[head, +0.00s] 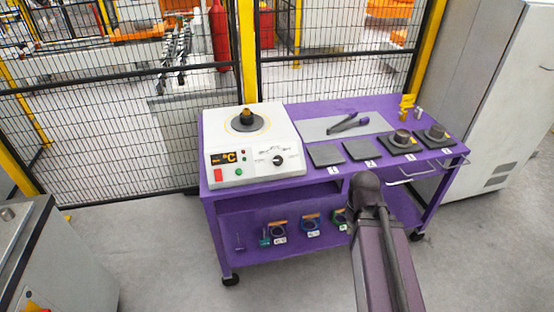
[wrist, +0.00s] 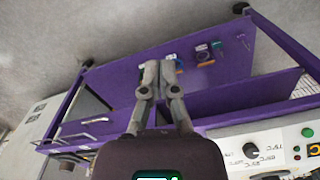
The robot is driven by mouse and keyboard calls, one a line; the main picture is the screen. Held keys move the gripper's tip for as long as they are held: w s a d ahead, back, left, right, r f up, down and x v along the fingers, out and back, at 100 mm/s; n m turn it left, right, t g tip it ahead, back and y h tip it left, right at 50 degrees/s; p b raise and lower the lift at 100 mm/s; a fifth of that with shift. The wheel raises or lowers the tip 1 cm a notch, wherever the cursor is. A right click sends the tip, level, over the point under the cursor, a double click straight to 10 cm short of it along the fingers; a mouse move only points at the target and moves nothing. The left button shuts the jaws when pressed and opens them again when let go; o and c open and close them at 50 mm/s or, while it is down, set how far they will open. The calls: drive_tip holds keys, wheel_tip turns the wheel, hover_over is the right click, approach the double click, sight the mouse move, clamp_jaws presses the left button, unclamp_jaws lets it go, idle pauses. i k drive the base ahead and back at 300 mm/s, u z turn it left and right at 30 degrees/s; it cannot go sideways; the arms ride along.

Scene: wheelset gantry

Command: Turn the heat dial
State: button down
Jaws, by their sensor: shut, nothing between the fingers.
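The heat dial (head: 278,160) is a black round knob on the sloped front panel of a white heater (head: 262,185) at the left of the purple cart's top. It also shows in the wrist view (wrist: 250,150), at the lower right, with printed marks around it. My gripper (wrist: 158,66) is shut and empty in the wrist view. Its grey fingers appear against the cart's purple front and lie apart from the dial, up and left of it in that picture. In the head view my arm reaches toward the cart's front, and the fingers cannot be made out.
Tools hang below. A mesh fence (head: 95,120) stands behind; a grey cabinet (head: 487,90) stands right.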

sight(278, 160)
drive_tip(key=u, duration=0.9)
drive_tip(key=k, duration=0.75)
drive_tip(key=z, duration=0.35)
drive_tip(key=i, duration=0.7)
drive_tip(key=u, duration=0.05)
